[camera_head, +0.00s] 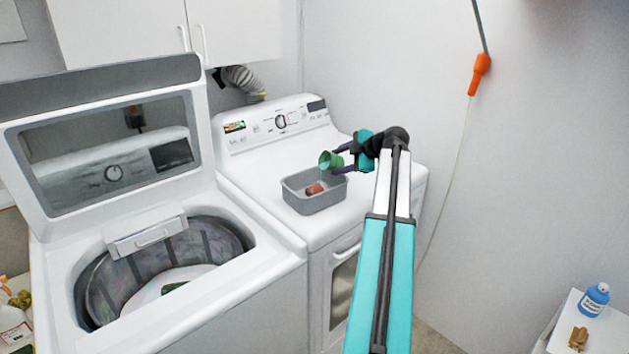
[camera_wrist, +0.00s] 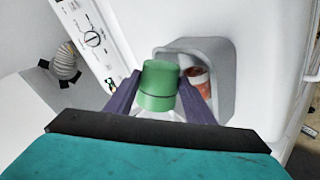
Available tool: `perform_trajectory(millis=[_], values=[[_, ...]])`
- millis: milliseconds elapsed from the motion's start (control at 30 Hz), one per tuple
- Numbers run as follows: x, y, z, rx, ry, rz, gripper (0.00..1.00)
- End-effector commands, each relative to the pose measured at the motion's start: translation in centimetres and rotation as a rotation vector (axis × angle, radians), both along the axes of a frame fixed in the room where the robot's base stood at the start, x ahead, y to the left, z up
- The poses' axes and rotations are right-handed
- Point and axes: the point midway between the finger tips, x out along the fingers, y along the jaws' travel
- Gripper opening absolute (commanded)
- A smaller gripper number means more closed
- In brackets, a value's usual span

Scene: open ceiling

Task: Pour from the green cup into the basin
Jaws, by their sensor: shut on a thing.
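The green cup (camera_head: 327,161) is held by my gripper (camera_head: 345,159) above the right back edge of the grey basin (camera_head: 318,204). The cup is tilted, with its mouth facing left and down toward the basin. In the wrist view, the green cup (camera_wrist: 159,86) sits between my two purple fingers, and the basin (camera_wrist: 222,80) is behind it. A reddish-brown item (camera_head: 314,188) lies inside the basin; it also shows in the wrist view (camera_wrist: 199,84). I cannot tell whether anything is left in the cup.
The basin stands on the white dryer top (camera_head: 262,178), which has free room around it. An open washer (camera_head: 150,270) is at the left. A small table with a blue bottle (camera_head: 594,300) is at the lower right. An orange-handled cord (camera_head: 479,75) hangs by the wall.

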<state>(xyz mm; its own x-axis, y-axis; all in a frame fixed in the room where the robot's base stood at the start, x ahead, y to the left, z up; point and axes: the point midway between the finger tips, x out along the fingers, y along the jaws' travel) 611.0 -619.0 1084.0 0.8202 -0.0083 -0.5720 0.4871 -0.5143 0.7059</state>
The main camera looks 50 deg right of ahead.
Motion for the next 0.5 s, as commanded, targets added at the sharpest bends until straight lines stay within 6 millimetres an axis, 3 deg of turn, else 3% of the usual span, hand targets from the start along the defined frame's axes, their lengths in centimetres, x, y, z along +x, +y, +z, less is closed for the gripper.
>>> perform_trajectory(millis=[500], values=[[0.09, 0.23, 0.44, -0.055, 0.018, 0.001, 0.25]])
